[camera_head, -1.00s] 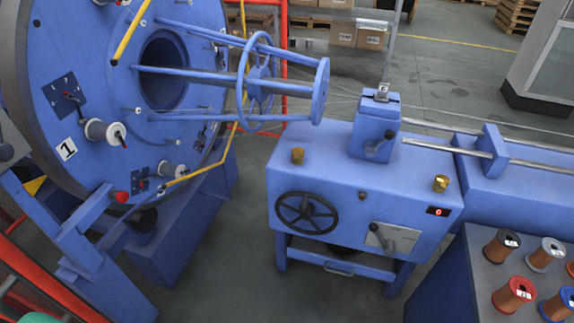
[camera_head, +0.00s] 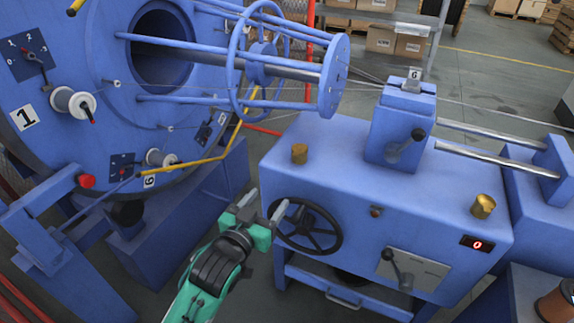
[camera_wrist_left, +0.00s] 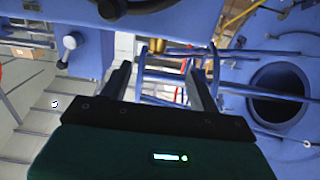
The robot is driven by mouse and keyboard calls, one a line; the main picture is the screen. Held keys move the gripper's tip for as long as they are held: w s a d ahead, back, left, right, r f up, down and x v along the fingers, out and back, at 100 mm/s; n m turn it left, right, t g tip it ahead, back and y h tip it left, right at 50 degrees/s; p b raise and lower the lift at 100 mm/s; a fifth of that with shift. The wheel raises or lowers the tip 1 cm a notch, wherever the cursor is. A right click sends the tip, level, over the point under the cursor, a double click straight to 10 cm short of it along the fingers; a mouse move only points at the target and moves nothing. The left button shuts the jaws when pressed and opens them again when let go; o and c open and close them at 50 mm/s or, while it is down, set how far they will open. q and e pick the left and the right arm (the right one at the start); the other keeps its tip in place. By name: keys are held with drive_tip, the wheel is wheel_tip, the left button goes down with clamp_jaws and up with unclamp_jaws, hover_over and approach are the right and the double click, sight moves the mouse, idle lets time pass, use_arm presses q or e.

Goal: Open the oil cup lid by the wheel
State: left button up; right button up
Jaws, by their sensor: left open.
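The brass oil cup (camera_head: 299,153) stands upright on top of the blue machine box, above the black handwheel (camera_head: 306,226), and its lid looks shut. My left gripper (camera_head: 264,204) is open and empty, low in front of the box and just left of the handwheel, below the cup and apart from it. In the left wrist view the open fingers (camera_wrist_left: 158,78) frame the background, and a brass piece (camera_wrist_left: 157,45), likely this cup, shows beyond them. My right gripper is not in view.
A second brass cup (camera_head: 483,206) stands near the box's right end by the red display (camera_head: 477,243). A lever block (camera_head: 403,125) rises behind. The large blue disc (camera_head: 100,100) and its cage are at left.

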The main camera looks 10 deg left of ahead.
use_arm(q)
wheel_tip(320, 180, up, 2)
drive_tip(key=b, duration=0.1)
approach(294, 156)
drive_tip(key=shift+t, duration=0.3)
drive_tip(key=x, duration=0.6)
drive_tip(key=shift+w+d+f, duration=0.15)
drive_tip(key=shift+w+f, duration=0.05)
drive_tip(key=shift+f, duration=0.15)
drive_tip(key=shift+w+d, duration=0.2)
drive_tip(key=shift+w, duration=0.45)
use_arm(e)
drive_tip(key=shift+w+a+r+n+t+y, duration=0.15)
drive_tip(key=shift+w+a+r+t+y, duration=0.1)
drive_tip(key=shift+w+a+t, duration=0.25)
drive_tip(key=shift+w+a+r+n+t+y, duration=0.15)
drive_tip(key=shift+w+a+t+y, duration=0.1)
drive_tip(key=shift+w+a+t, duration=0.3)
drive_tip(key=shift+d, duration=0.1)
use_arm(q)
drive_tip(key=c, duration=1)
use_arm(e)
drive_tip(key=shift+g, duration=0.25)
